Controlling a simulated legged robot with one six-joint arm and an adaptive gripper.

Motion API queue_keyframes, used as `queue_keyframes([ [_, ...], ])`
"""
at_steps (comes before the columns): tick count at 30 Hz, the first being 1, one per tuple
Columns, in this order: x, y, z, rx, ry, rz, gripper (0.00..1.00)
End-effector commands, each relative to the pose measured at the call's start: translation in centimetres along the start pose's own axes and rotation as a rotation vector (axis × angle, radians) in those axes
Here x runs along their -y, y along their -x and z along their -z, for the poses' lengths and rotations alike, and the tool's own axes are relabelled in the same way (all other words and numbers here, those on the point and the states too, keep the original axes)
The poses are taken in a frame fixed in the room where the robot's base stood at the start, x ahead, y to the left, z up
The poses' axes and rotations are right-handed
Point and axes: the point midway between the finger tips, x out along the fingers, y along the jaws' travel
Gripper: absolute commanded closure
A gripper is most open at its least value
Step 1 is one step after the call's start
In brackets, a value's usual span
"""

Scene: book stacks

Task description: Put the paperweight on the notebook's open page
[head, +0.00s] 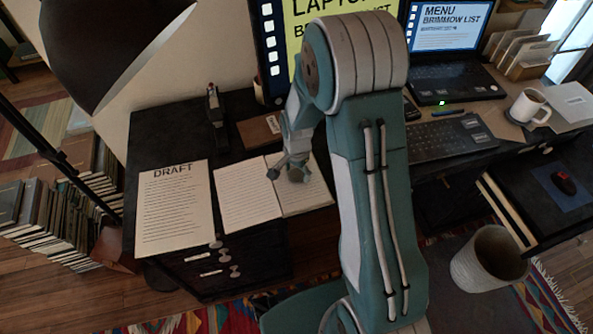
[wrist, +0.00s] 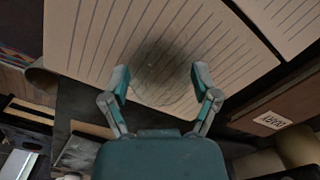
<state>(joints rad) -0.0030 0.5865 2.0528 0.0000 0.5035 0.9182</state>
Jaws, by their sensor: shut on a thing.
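The open notebook (head: 245,196) lies on the dark desk, with lined pages facing up. My gripper (head: 285,172) is low over its right-hand page in the head view. Its two fingers (wrist: 161,80) stand apart on either side of the paperweight, a clear, rounded thing (wrist: 162,92) that is hard to make out against the lined page (wrist: 100,40). My gripper is shut on it. A dark shadow lies on the page at the paperweight. I cannot tell whether the paperweight touches the page.
A DRAFT sheet (head: 174,205) lies left of the notebook. A brown book (head: 259,131) and a dark upright object (head: 215,118) are behind it. A black lamp (head: 110,40) hangs at upper left. A keyboard (head: 450,138), laptop (head: 455,84) and mug (head: 528,107) are at right.

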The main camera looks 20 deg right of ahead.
Motion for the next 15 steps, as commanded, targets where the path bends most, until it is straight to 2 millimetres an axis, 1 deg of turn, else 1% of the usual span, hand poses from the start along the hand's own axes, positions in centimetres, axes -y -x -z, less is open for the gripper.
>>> queue_keyframes([
  [8,0.06,-0.11,-0.03,-0.001,0.000,0.001,0.83],
  [9,0.05,-0.20,-0.04,-0.001,0.000,0.001,0.17],
  [10,0.06,-0.17,-0.04,-0.001,0.000,0.001,0.04],
  [11,0.06,-0.17,-0.04,-0.001,0.000,0.001,0.00],
  [15,0.06,-0.15,-0.04,-0.001,0.000,0.001,0.00],
])
